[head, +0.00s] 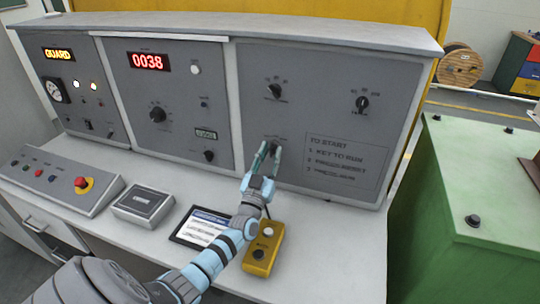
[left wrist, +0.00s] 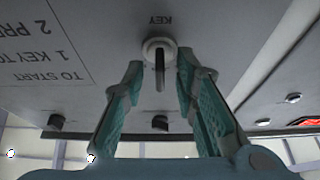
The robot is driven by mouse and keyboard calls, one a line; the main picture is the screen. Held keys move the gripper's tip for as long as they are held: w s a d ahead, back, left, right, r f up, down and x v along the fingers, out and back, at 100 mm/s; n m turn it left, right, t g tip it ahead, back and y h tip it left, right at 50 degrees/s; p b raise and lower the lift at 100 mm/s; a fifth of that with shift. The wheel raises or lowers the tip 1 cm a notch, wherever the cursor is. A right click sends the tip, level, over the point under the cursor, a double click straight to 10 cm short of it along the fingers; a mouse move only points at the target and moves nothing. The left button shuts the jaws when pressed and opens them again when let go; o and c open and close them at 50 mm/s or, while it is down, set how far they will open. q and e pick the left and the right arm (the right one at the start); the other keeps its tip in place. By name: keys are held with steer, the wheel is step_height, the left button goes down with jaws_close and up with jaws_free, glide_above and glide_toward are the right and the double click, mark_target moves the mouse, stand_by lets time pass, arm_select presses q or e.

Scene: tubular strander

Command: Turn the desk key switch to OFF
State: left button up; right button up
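The key switch (left wrist: 159,50) shows in the left wrist view as a pale round collar with a dark key standing in it, under an upside-down KEY label. The key lies upright in that picture, in line with the label. My left gripper (left wrist: 160,72) is open, one finger on each side of the key, with a visible gap to both sides. In the head view my left gripper (head: 266,151) is at the lower left of the right-hand grey panel (head: 325,100), and its fingers partly hide the switch. My right gripper is not in view.
Other knobs (head: 274,91) (head: 362,103) sit above on the same panel, and a TO START notice (head: 343,165) is to the right. On the desk (head: 335,240) are a yellow two-button box (head: 263,248), a tablet (head: 203,227) and a red stop button (head: 82,183).

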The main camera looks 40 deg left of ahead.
arm_select(q)
steer(key=shift+a, duration=0.1)
jaws_close()
steer(key=shift+n, duration=0.4)
steer(key=n+y+p, duration=0.1)
steer(key=n, duration=0.1)
steer(key=n+g+y+p, duration=0.1)
steer(key=n, duration=0.1)
steer(key=n+y, duration=0.1)
steer(key=shift+d+r+n+g+p, duration=0.25)
steer(key=shift+n+g+p, duration=0.15)
steer(key=shift+r+n+g+y+p, duration=0.1)
steer(key=shift+n+g+y+p, duration=0.5)
steer(key=shift+n, duration=0.95)
steer(key=shift+n+g+y+p, duration=0.4)
steer(key=shift+n+g+p, duration=0.25)
steer(key=shift+n, duration=0.9)
jaws_free()
steer(key=shift+r, duration=0.1)
steer(key=shift+a+f, duration=0.15)
steer(key=shift+f, duration=0.2)
